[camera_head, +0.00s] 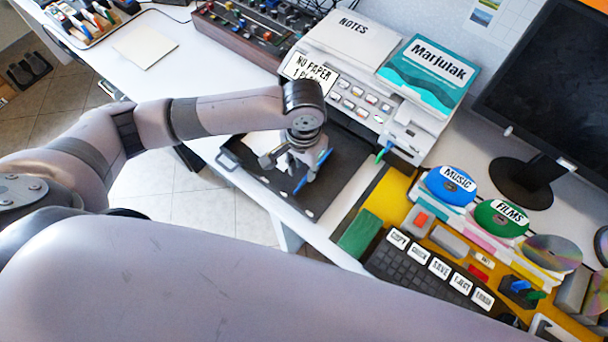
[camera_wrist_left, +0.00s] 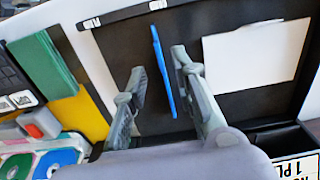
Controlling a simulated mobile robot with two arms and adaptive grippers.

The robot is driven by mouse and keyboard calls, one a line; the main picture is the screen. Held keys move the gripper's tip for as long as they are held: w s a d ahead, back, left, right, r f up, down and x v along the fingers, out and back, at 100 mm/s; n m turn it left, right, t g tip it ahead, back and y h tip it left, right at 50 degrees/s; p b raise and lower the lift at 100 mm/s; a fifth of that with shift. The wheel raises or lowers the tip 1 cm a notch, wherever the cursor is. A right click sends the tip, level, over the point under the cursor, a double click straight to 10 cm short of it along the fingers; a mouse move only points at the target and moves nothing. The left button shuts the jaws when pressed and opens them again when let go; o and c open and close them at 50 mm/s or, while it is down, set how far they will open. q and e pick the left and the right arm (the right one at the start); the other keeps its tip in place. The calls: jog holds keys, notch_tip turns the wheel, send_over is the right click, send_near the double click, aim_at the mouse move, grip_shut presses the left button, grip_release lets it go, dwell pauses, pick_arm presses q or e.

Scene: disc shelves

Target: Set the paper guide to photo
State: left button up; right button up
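The paper guide is a thin blue bar (camera_wrist_left: 162,70) standing in the black paper tray (camera_wrist_left: 135,50) in the left wrist view. In the head view, part of the guide (camera_head: 301,184) shows beside my left gripper (camera_head: 298,170), over the tray (camera_head: 338,190) in front of the printer (camera_head: 375,110). In the left wrist view my left gripper (camera_wrist_left: 158,92) is open, with one finger on each side of the guide and visible gaps. White paper (camera_wrist_left: 257,55) lies in the tray to the right of the guide. Small white labels (camera_wrist_left: 90,22) sit on the tray edge; their text is unreadable. My right gripper is out of view.
The printer carries a "NO PAPER" sign (camera_head: 312,72), a NOTES stack (camera_head: 352,35) and a Marjulak box (camera_head: 428,72). A keyboard (camera_head: 405,262), discs (camera_head: 450,186) and a green block (camera_head: 360,233) lie to the right of the tray. A monitor (camera_head: 560,75) stands behind.

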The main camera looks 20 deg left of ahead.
aim_at(304, 179)
pick_arm(q)
notch_tip(304, 179, down, 5)
jog(key=shift+r, duration=0.1)
dwell(0.3)
grip_shut()
dwell(0.7)
